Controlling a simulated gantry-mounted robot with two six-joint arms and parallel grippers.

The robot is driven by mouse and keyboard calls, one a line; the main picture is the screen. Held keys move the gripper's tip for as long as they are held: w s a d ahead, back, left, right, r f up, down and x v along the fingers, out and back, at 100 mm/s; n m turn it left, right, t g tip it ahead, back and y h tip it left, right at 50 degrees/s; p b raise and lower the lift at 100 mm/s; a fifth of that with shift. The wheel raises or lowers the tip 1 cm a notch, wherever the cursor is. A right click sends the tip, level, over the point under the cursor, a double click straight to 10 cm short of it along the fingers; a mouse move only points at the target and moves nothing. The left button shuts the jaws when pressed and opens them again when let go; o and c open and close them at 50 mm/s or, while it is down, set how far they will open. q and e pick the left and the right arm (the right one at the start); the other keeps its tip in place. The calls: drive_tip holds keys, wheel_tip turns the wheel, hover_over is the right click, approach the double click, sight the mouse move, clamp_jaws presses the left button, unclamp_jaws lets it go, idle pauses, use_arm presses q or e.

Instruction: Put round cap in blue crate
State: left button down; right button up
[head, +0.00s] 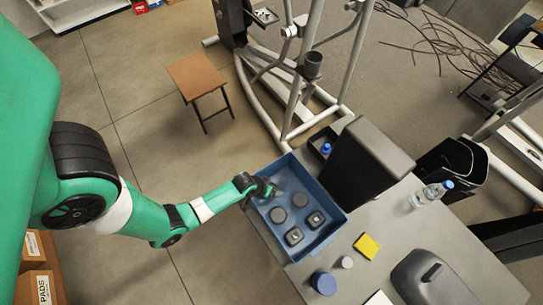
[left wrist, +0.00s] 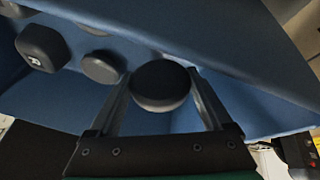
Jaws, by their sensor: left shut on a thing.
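The blue crate (head: 330,238) stands on the grey table's left edge. It holds dark round caps (head: 299,199) and squarish dark pads with a light mark (head: 316,219). My left gripper (head: 268,188) reaches over the crate's left corner. In the left wrist view its two fingers are shut on a dark round cap (left wrist: 160,85), which is over the inside of the crate (left wrist: 235,95). Another round cap (left wrist: 102,66) and a squarish pad (left wrist: 42,46) lie beyond it. I cannot tell whether the held cap touches the floor. My right gripper is not in view.
A tall dark box (head: 365,160) stands close behind the crate. A stool (head: 203,75) is on the floor.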

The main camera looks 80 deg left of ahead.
use_arm(q)
drive_tip(key=shift+f+b, duration=0.4)
drive_tip(key=shift+f, duration=1.05)
drive_tip(key=shift+f, duration=0.15)
unclamp_jaws()
